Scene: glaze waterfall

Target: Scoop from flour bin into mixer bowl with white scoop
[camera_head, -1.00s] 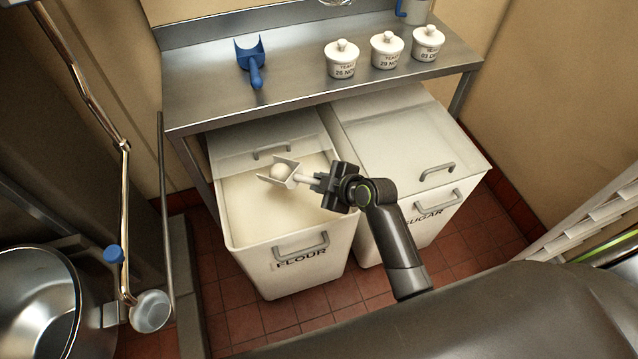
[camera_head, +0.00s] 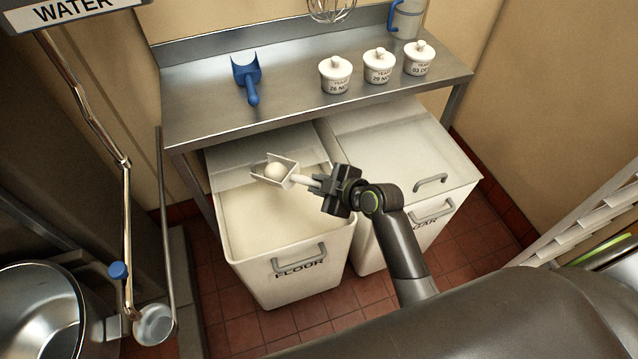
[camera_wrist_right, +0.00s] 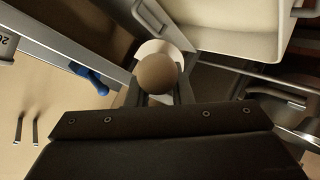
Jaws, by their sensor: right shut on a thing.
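My right gripper (camera_head: 322,186) is shut on the handle of the white scoop (camera_head: 284,172). The scoop holds a rounded heap of flour and is above the open flour bin (camera_head: 310,252), over its rear part. A steel bowl or pot (camera_head: 38,310), which I take for the mixer bowl, is at the lower left, cut off by the edge. My left gripper is not in view.
A steel table (camera_head: 300,105) behind the bins bears a blue scoop (camera_head: 247,80) and three lidded white pots (camera_head: 379,67). The closed sugar bin (camera_head: 400,155) stands right of the flour bin. A water pipe (camera_head: 127,220) rises between bowl and bin.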

